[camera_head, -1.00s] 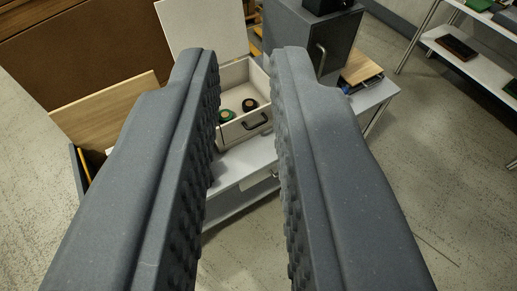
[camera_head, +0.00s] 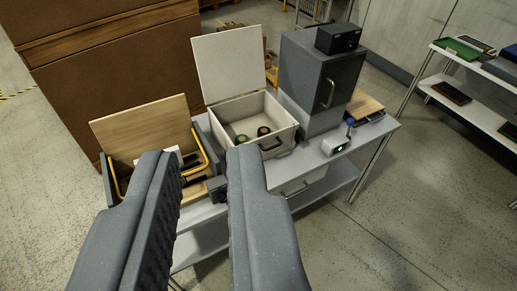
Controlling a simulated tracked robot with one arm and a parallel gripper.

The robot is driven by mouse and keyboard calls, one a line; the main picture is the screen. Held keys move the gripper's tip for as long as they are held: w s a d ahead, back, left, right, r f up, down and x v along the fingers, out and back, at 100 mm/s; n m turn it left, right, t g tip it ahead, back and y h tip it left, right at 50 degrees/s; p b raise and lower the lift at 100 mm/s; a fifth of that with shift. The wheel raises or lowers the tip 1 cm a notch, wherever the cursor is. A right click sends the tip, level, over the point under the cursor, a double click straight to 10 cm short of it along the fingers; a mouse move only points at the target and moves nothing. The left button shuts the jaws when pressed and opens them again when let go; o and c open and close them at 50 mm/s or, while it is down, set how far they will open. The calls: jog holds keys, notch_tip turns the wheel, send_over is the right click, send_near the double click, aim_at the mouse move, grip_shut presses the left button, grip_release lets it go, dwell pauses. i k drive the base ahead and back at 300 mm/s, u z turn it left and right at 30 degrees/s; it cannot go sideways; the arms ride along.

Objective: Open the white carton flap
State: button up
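A white box (camera_head: 290,134), which I take for the carton, stands on a grey table, with a dark handle on its front. Its white flap (camera_head: 229,64) is raised and stands nearly upright at the back, so the box is open at the top. A green round item (camera_head: 242,140) and a dark round item (camera_head: 264,131) lie inside. My gripper (camera_head: 200,155) is open, with nothing visible between its two grey padded fingers. In the picture it is in front of and to the left of the box, apart from the flap.
A box with a raised wooden lid (camera_head: 143,127) and yellow edging is at left. A grey cabinet (camera_head: 320,76) stands right of the white box, with a black box (camera_head: 338,38) on top. A small white device (camera_head: 335,145) sits on the table (camera_head: 376,131). Shelves (camera_head: 470,98) stand at far right.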

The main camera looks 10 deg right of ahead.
aim_at(274, 141)
jog(key=u, duration=0.05)
jog(key=i, duration=0.9)
jog(key=z, duration=0.1)
